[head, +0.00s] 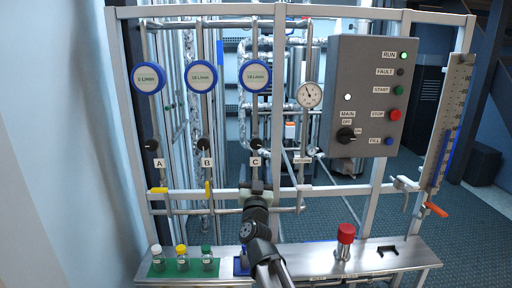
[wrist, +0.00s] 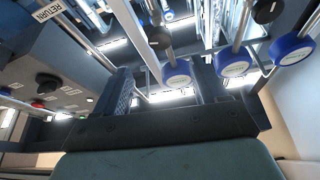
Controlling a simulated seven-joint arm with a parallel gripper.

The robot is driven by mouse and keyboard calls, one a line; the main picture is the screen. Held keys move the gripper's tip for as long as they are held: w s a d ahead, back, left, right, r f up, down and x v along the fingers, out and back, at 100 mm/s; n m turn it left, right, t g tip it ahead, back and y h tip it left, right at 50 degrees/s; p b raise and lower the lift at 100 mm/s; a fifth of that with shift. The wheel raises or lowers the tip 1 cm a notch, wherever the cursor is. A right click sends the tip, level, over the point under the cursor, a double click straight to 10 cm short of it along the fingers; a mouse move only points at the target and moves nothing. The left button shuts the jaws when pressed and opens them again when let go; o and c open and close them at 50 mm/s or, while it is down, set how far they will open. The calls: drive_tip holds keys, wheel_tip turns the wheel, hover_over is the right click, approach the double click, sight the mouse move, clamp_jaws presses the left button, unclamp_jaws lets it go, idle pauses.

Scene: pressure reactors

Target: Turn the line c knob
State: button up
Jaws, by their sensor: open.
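The line C knob (head: 256,144) is a small black round knob on a vertical pipe, just above the label C (head: 255,162) and below the right-hand blue-rimmed gauge (head: 255,76). My gripper (head: 257,187) is below the knob and label, in front of the horizontal rail, apart from the knob. In the wrist view, which is turned over, my gripper (wrist: 163,84) shows two separated fingers with nothing held between them. A black knob (wrist: 158,38), apparently line C's, lies beyond the fingers. The fingertips are hard to make out in the head view.
Similar knobs A (head: 151,145) and B (head: 204,144) stand to the left. The grey control box (head: 368,95) and a pressure gauge (head: 309,95) are to the right. Capped vials (head: 182,262) and a red-topped cylinder (head: 345,235) stand on the bench below.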

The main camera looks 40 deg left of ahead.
sight(256, 146)
drive_tip(key=x, duration=1.3)
drive_tip(key=shift+w+a+r, duration=0.1)
drive_tip(key=shift+r, duration=0.05)
drive_tip(key=c, duration=1)
